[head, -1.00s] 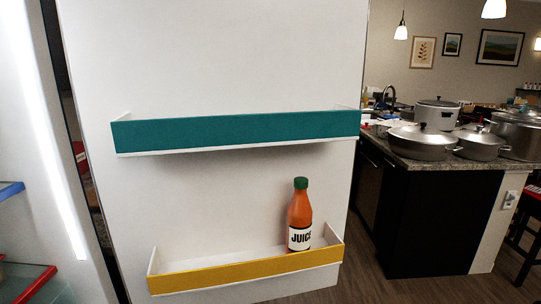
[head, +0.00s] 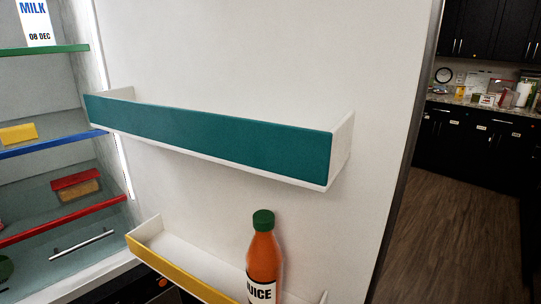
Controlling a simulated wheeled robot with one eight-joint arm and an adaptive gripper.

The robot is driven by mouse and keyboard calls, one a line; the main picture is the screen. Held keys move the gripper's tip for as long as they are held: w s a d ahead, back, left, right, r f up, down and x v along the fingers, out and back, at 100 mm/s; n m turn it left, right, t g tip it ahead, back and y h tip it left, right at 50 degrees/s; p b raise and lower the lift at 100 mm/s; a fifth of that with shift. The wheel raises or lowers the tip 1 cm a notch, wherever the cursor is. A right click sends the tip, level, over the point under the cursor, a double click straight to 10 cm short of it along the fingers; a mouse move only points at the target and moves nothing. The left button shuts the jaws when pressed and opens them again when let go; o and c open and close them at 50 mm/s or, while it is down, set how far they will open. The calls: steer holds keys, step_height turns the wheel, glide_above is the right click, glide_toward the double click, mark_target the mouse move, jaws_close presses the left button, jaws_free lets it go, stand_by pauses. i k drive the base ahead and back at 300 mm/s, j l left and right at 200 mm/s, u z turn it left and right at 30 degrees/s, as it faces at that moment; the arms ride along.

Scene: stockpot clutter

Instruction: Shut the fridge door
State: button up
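The fridge door (head: 380,110) stands wide open in the head view, its white inner face filling the middle. It carries a teal-fronted shelf (head: 220,138) and, below, a yellow-fronted shelf (head: 180,277). An orange juice bottle (head: 263,262) with a green cap stands upright in the lower shelf, its base cut off by the frame. The open fridge interior (head: 50,105) shows on the left, beside the door's hinge side. The door's free edge (head: 408,150) is on the right. My gripper is not in view.
Inside the fridge are a milk carton (head: 36,22), a yellow block (head: 18,134), and a red container (head: 76,183) on shelves. Beyond the door's right edge is bare wooden floor (head: 440,215), with dark cabinets (head: 470,150) and a cluttered counter farther back.

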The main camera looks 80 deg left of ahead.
mark_target(309, 113)
steer(key=i+j+u, duration=0.2)
steer(key=i+u, duration=0.25)
steer(key=i+j+u, duration=0.1)
steer(key=u, duration=0.35)
steer(key=i+l+u, duration=0.15)
steer(key=i+u, duration=0.3)
steer(key=i+l+u, duration=0.15)
steer(key=i+u, duration=1)
steer(key=i, duration=0.15)
steer(key=i+l+u, duration=0.2)
steer(key=i+u, duration=0.25)
steer(key=u, duration=2.65)
steer(key=k+l+u, duration=0.35)
steer(key=k+l, duration=0.3)
steer(key=l, duration=0.1)
